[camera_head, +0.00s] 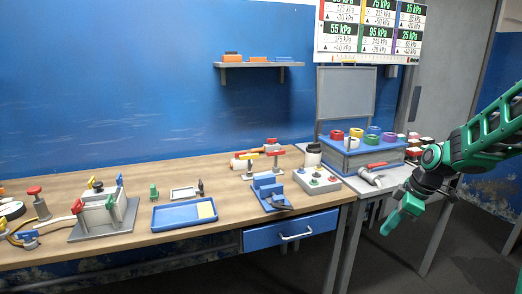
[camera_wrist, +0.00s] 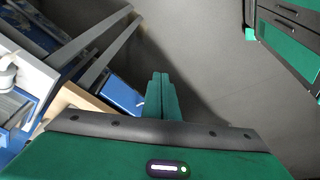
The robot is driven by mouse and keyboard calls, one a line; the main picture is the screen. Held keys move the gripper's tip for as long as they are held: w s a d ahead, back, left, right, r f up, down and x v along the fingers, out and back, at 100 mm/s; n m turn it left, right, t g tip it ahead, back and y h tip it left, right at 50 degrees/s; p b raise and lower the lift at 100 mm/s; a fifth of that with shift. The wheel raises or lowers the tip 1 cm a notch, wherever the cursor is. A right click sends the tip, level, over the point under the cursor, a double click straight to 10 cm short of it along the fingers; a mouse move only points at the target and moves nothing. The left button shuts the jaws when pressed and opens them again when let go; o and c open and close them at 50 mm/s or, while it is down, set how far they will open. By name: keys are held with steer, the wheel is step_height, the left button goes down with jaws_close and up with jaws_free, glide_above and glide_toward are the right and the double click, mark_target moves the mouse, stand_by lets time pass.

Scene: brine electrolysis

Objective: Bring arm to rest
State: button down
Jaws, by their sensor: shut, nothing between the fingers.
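My gripper (camera_head: 400,217) is at the right of the head view, in front of the side table and clear of the bench. Its green fingers point down and to the left. In the wrist view the two fingers (camera_wrist: 160,92) lie side by side with nothing between them, over bare grey floor. My green arm reaches in from the right edge of the head view. The gripper touches nothing that I can see.
The wooden bench (camera_head: 228,177) carries a blue tray (camera_head: 172,222), a grey cell box (camera_head: 103,212) and a grey button box (camera_head: 317,180). A hammer (camera_head: 371,171) lies on the side table near my arm. A blue drawer (camera_head: 290,232) is under the bench. Floor (camera_wrist: 215,70) below is open.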

steer(key=s+d+r+m+g+h, duration=0.1)
steer(key=s+r+m, duration=0.1)
steer(key=s+m, duration=0.7)
steer(key=s+d+r+m+g+h, duration=0.1)
steer(key=s+m, duration=0.8)
steer(key=s, duration=1.5)
steer(key=shift+s+d+r+g, duration=0.2)
steer(key=shift+s+r+g, duration=0.1)
steer(key=shift+r, duration=0.6)
